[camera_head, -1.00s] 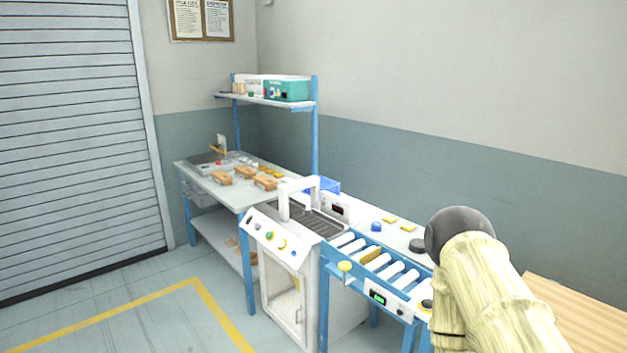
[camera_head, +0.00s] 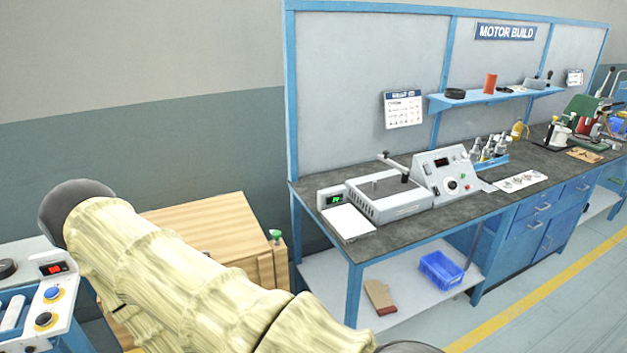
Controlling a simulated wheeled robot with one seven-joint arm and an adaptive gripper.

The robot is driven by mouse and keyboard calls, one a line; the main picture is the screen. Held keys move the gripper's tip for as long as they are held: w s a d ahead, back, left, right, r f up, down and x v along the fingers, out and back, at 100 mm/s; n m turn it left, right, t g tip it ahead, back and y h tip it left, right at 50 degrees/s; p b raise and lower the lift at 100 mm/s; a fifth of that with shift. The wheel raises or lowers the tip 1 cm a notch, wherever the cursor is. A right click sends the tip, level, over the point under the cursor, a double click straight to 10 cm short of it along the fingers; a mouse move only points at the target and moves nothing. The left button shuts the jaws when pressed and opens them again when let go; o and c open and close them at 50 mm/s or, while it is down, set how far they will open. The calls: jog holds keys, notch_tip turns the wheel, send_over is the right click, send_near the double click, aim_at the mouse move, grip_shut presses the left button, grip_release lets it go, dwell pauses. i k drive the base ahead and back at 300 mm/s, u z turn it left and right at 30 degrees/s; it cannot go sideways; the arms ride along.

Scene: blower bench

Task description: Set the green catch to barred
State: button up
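A small green piece (camera_head: 275,236) sits at the right edge of a wooden crate (camera_head: 205,225), in the left half of the head view. It may be the green catch, but it is too small to tell which position it is set to. My arm, in a pale sleeve, crosses in front of the crate and hides much of it. My gripper is out of the picture.
A blue workbench (camera_head: 330,258) with a dark top stands to the right. It carries a grey test unit (camera_head: 385,195), a control box (camera_head: 447,178) and a white plate (camera_head: 348,222). A blue bin (camera_head: 440,268) sits on its lower shelf. Open floor lies front right.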

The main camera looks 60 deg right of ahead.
aim_at(276, 234)
jog(key=z, duration=1.7)
jog(key=i, duration=1.05)
jog(key=u, duration=0.4)
